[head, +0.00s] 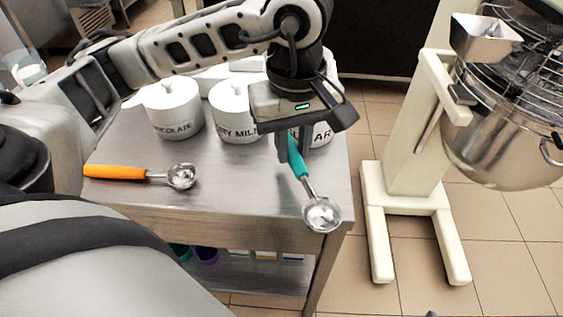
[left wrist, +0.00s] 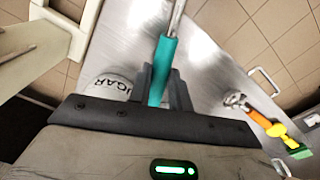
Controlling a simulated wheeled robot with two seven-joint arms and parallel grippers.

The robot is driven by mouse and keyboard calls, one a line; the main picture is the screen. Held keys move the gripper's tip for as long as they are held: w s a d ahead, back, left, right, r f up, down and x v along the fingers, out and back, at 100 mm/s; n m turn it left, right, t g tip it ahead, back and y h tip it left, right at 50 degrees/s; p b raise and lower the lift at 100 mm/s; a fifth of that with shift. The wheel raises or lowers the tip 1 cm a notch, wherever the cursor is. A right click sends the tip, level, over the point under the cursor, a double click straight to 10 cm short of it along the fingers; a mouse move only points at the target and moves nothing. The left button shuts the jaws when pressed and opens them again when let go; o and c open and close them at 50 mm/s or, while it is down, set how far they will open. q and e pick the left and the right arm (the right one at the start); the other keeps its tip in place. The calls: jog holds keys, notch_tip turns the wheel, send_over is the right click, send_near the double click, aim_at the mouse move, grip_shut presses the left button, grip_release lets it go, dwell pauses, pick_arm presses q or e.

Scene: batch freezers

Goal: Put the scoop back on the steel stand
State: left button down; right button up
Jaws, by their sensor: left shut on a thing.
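A scoop with a teal handle (head: 297,160) and a round metal bowl is in my left gripper (head: 291,150). The gripper is shut on the handle, which also shows between the fingers in the left wrist view (left wrist: 161,68). The bowl points down and toward the front right corner of the steel-topped table (head: 235,190), overlapping its edge in the head view. I cannot tell the height of the bowl above it. A second scoop with an orange handle (head: 115,172) lies at the table's left front. No separate steel stand can be made out. My right gripper is not in view.
White lidded tubs stand behind, labelled chocolate (head: 173,108), milk (head: 232,112) and sugar (left wrist: 112,85). A cream mixer (head: 405,180) with a steel bowl (head: 512,150) stands to the right. The table's front middle is clear.

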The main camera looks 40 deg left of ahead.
aim_at(281, 178)
pick_arm(q)
jog(key=a+f, duration=0.2)
jog(key=shift+s+a+f, duration=0.1)
jog(key=shift+f, duration=1.65)
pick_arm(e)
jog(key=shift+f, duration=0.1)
pick_arm(q)
jog(key=shift+f+b, duration=0.25)
jog(key=shift+b, duration=0.35)
jog(key=c, duration=1.3)
grip_release()
jog(key=shift+r, duration=0.1)
jog(key=shift+r, duration=0.1)
jog(key=shift+r+p, duration=0.3)
jog(key=shift+p, duration=0.3)
notch_tip(281, 178, up, 12)
jog(key=shift+f+p, duration=0.2)
jog(key=shift+p, duration=0.35)
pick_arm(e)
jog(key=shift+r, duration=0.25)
